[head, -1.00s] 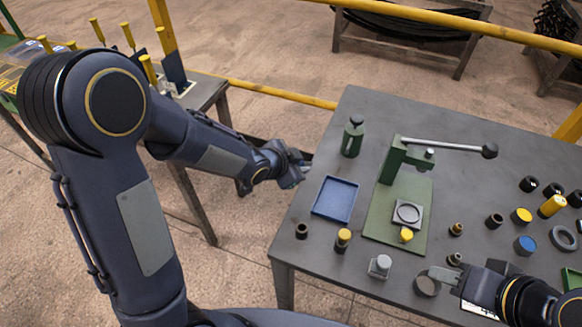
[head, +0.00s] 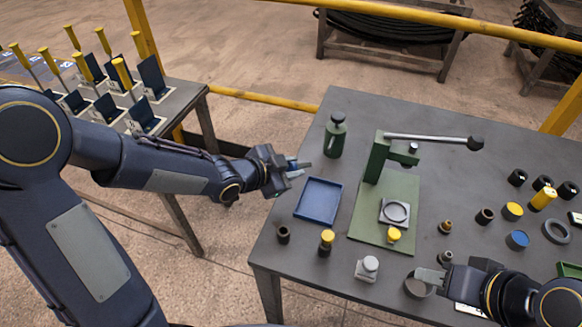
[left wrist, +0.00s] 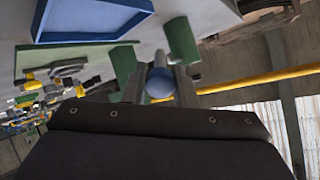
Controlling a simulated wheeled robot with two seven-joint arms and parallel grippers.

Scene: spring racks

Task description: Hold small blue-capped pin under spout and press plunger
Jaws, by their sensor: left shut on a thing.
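My left gripper (head: 299,169) is shut on the small blue-capped pin (left wrist: 158,84), whose round blue cap faces the camera in the left wrist view. The gripper is off the table's left edge, to the left of and slightly lower in the head view than the green dispenser bottle (head: 334,138). The bottle stands upright with a knob-like plunger (head: 338,117) on top; its green body also shows in the left wrist view (left wrist: 181,40), beyond the fingers. The pin is apart from the bottle. My right gripper (head: 431,277) is beside a dark round cup (head: 418,288); its jaw opening is unclear.
A blue tray (head: 318,202) lies right below the bottle. A green lever press (head: 378,158) stands right of it, its long handle reaching right. Several small capped parts stand around the table's front and right. A rack with yellow-handled tools (head: 120,75) is at left.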

